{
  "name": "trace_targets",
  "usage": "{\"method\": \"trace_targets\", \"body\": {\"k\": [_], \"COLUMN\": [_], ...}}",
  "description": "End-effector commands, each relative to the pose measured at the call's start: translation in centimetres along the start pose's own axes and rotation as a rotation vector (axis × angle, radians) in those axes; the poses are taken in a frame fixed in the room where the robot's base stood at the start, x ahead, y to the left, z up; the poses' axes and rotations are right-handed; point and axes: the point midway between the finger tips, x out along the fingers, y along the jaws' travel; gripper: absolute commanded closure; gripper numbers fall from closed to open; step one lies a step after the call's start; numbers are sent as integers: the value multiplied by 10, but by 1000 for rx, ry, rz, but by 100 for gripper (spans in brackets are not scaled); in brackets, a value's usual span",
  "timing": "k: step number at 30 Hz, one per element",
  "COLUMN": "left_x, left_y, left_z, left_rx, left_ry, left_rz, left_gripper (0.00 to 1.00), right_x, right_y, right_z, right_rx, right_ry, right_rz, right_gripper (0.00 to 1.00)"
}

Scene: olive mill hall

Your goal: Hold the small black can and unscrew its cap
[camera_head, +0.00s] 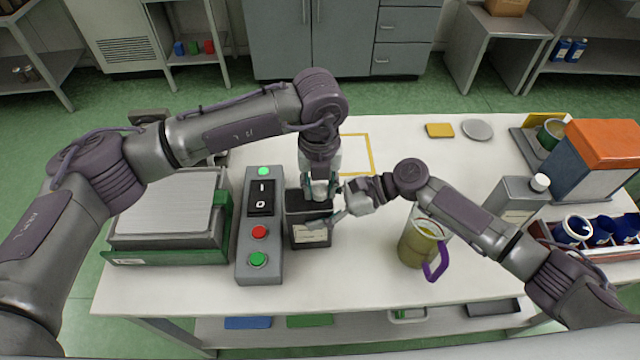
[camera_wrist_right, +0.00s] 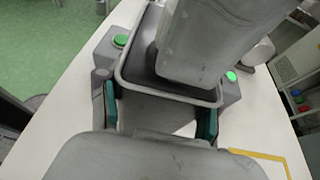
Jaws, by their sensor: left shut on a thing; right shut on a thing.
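The small black can (camera_head: 311,238), with a pale label on its front, stands upright on the white table in the head view. It fills the middle of the right wrist view (camera_wrist_right: 140,92), where its raised top rim shows. My right gripper (camera_head: 326,220) comes in from the right and is shut on the can's body. Its teal pads lie on two opposite sides of the can in the right wrist view (camera_wrist_right: 158,112). My left gripper (camera_head: 319,194) points down onto the can's top and is shut on the cap there. The cap itself is hidden by the left gripper.
A control box with buttons (camera_head: 262,215) stands close left of the can, beside a scale (camera_head: 165,215). A jug with a purple handle (camera_head: 418,247) stands to the right. Farther right are a grey can (camera_head: 512,200), an orange-topped machine (camera_head: 600,150) and a bottle crate (camera_head: 600,254).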

Motion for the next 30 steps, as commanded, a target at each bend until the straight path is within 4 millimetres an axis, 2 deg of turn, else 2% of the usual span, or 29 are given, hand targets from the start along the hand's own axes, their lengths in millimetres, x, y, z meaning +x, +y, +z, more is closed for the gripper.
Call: {"method": "trace_targets", "body": {"k": [18, 30], "left_x": [-20, -23], "left_y": [-1, 0], "left_z": [0, 0], "left_rx": [2, 1], "left_ry": [-2, -1], "left_rz": [-2, -1], "left_gripper": [100, 100], "right_x": [1, 1], "right_y": [2, 2], "right_z": [-2, -2], "right_rx": [2, 3], "right_ry": [3, 3], "right_rz": [5, 4], "right_gripper": [100, 100]}}
